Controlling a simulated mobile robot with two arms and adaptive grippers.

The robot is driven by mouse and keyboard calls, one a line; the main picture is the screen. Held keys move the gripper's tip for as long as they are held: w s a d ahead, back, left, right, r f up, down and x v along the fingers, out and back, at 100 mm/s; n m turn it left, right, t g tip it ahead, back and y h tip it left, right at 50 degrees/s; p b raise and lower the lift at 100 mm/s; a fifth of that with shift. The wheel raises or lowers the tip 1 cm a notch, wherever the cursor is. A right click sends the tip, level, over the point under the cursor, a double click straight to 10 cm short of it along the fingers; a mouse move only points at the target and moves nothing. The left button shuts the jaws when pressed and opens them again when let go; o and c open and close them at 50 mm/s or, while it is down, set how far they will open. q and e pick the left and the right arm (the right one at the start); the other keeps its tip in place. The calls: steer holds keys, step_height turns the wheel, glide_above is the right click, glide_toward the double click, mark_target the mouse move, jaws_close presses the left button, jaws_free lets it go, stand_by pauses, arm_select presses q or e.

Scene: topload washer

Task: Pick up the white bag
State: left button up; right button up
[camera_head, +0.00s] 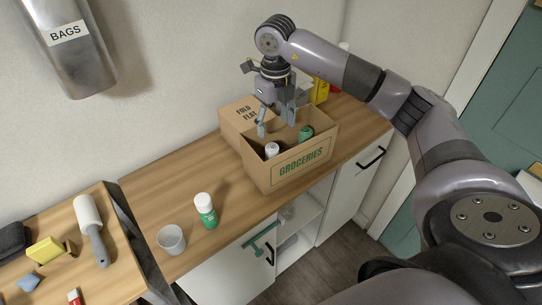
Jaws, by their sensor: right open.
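I cannot make out a white bag in this view. A grey metal holder labelled "BAGS" (68,50) hangs on the wall at the upper left; what is inside it is hidden. My right gripper (277,124) points down, open, over the open cardboard box labelled "GROCERIES" (303,165). Its fingertips are at about the height of the box's opening, and I see nothing held between them. In the box are a white-topped item (272,149) and a green-topped item (306,132). My left gripper is not in view.
A lint roller (91,225) and a yellow sponge (44,252) lie at the lower left. Counter left of the box is mostly free.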

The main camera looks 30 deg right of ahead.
mark_target(272, 148)
step_height(272, 148, down, 4)
steer(key=shift+w+p, duration=0.15)
steer(key=shift+p, duration=0.35)
step_height(272, 148, down, 3)
steer(key=shift+w+a+f+p, duration=0.1)
steer(key=shift+f+p, duration=0.05)
steer(key=shift+p, duration=0.3)
steer(key=shift+a+f+p, duration=0.1)
steer(key=shift+f+p, duration=0.3)
step_height(272, 148, down, 4)
steer(key=shift+a+r+p, duration=0.1)
steer(key=shift+r+p, duration=0.05)
steer(key=shift+p, duration=0.6)
steer(key=shift+f, duration=0.3)
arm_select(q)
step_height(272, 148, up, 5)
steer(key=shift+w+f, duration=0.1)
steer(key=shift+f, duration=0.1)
arm_select(e)
steer(key=shift+c, duration=0.2)
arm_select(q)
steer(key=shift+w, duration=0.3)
arm_select(e)
steer(key=c, duration=1)
